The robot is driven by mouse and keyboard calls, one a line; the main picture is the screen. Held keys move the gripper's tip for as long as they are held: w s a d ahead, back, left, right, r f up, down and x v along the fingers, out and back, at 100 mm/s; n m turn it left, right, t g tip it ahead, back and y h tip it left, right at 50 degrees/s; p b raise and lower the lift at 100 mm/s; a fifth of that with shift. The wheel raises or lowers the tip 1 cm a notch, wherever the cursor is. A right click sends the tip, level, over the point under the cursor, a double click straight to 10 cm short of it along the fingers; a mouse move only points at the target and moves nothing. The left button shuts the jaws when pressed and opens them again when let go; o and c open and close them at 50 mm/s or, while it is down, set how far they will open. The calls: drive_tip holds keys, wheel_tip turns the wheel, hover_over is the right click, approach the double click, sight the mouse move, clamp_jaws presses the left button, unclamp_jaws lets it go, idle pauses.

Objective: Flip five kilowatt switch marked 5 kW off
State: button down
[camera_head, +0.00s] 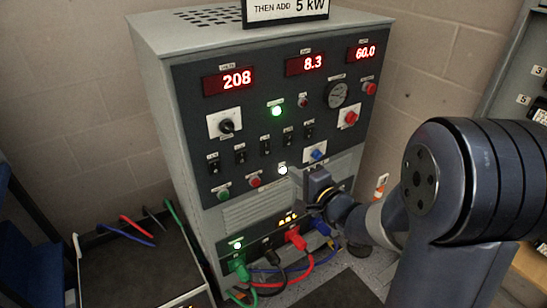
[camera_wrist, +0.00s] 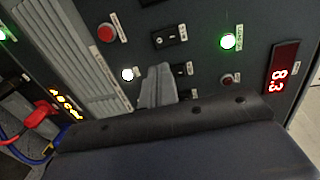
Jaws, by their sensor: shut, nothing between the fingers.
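In the head view, a row of several small black switches (camera_head: 265,145) crosses the cabinet's dark front panel. Their labels are too small to read, so I cannot tell which is marked 5 kW. My gripper (camera_head: 298,179) is shut and empty, in front of the panel below the right part of this row, near a lit white lamp (camera_head: 283,170). In the wrist view, my shut fingers (camera_wrist: 159,72) point at the panel between the white lamp (camera_wrist: 128,74) and a black switch (camera_wrist: 181,70). Another switch (camera_wrist: 170,36) shows clear of them. I cannot tell whether the fingertips touch the panel.
A sign (camera_head: 287,9) on the cabinet reads "THEN ADD 5 kW". Red displays show 208 (camera_head: 229,81), 8.3 (camera_head: 306,64) and 60.0 (camera_head: 363,51). A green lamp (camera_head: 276,111) is lit. Coloured cables (camera_head: 292,240) plug in below. A cart with loose leads (camera_head: 135,229) stands left.

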sight(267, 152)
drive_tip(key=x, duration=1.1)
drive_tip(key=shift+s, duration=0.1)
drive_tip(key=shift+f+b, duration=0.1)
drive_tip(key=shift+b, duration=0.35)
drive_tip(key=shift+w+a+f+t+y+b, duration=0.1)
drive_tip(key=shift+w+f+t+y+b, duration=0.15)
drive_tip(key=shift+b, duration=0.55)
drive_tip(key=shift+r, duration=0.35)
